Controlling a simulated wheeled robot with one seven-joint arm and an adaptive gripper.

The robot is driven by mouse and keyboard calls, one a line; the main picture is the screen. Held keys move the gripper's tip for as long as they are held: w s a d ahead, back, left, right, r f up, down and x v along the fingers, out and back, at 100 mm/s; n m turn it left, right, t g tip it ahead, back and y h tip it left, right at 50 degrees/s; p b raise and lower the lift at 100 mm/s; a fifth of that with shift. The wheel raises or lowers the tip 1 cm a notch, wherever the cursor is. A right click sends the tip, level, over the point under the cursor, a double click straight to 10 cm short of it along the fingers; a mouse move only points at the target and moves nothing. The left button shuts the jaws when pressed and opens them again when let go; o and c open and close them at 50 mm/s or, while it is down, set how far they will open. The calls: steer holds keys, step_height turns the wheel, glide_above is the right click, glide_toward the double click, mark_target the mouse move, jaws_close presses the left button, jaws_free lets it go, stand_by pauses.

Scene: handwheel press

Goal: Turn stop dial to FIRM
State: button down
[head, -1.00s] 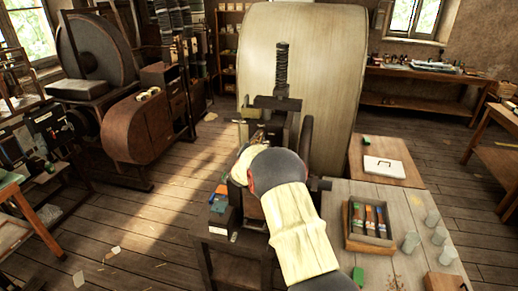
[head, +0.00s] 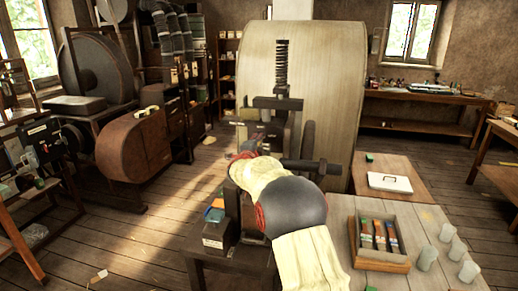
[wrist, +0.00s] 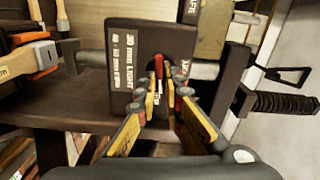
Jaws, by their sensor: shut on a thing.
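The stop dial (wrist: 158,68) shows in the wrist view as a narrow red-tipped piece on the face of a dark block (wrist: 122,62). White lettering on the block, sideways to me, includes "30 mm LIGHT" and what looks like "52 mm FIRM". My gripper (wrist: 163,98) has its yellow fingers on both sides of the dial and is shut on it. The fingers hide most of the dial, so I cannot tell exactly which mark it points to. In the head view the press (head: 282,103) stands upright with its tall threaded screw, and my arm hides the dial and the gripper.
A dark horizontal bar (head: 312,167) sticks out to the right of the press. A dark box (head: 217,233) stands left of my arm. Open floor lies at left.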

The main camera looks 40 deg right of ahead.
steer(key=shift+f+m+b, duration=0.2)
steer(key=shift+m+b, duration=0.5)
steer(key=c, duration=2)
jaws_free()
steer(key=shift+o, duration=0.4)
steer(key=shift+r, duration=0.1)
steer(key=v, duration=1.2)
